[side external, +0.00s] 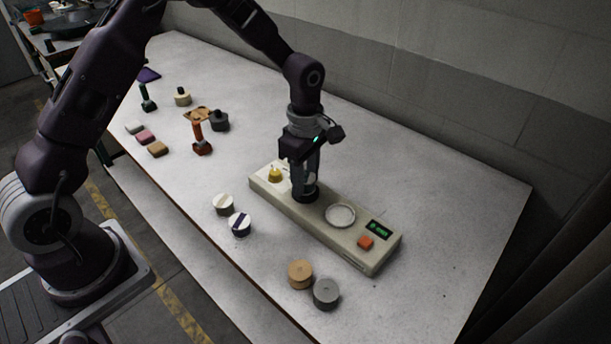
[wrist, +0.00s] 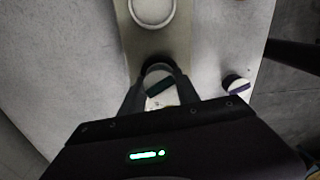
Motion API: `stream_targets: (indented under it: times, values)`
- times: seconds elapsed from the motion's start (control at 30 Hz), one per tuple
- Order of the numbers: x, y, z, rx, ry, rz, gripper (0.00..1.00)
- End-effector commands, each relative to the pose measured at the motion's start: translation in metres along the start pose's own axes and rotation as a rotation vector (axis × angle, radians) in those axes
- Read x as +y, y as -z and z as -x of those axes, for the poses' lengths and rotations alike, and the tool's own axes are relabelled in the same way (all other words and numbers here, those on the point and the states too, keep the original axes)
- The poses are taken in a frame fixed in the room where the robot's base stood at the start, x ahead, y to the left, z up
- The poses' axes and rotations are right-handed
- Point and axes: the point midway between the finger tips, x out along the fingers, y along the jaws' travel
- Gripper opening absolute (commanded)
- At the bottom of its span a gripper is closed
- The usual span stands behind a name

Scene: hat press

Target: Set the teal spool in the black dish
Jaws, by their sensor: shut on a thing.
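My gripper (side external: 307,184) points down over the long beige panel and is shut on the teal spool. In the wrist view the teal spool (wrist: 158,76) shows between the fingers as a pale round top with a dark teal bar. The black dish (side external: 306,197) is on the panel directly below the fingers. Its dark rim (wrist: 156,60) shows just past the spool in the wrist view. The spool is at or just above the dish; I cannot tell whether it touches the bottom. The fingers hide most of the spool in the side view.
The beige panel (side external: 300,222) also has a white-rimmed dish (side external: 340,215), a yellow piece (side external: 275,175), a red button (side external: 365,242) and a green display (side external: 379,229). A navy-barred spool (side external: 240,224) and a pale spool (side external: 223,204) stand beside it. Tan and grey cylinders (side external: 326,294) stand in front.

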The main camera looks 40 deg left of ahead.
Motion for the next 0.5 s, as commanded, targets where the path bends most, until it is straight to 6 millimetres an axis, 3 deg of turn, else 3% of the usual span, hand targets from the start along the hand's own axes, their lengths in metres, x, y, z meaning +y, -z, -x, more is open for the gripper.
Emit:
stream_targets:
  times: [0.5]
  values:
    - [-0.0001,0.0000,-0.0057,0.000,0.001,0.000,0.00]
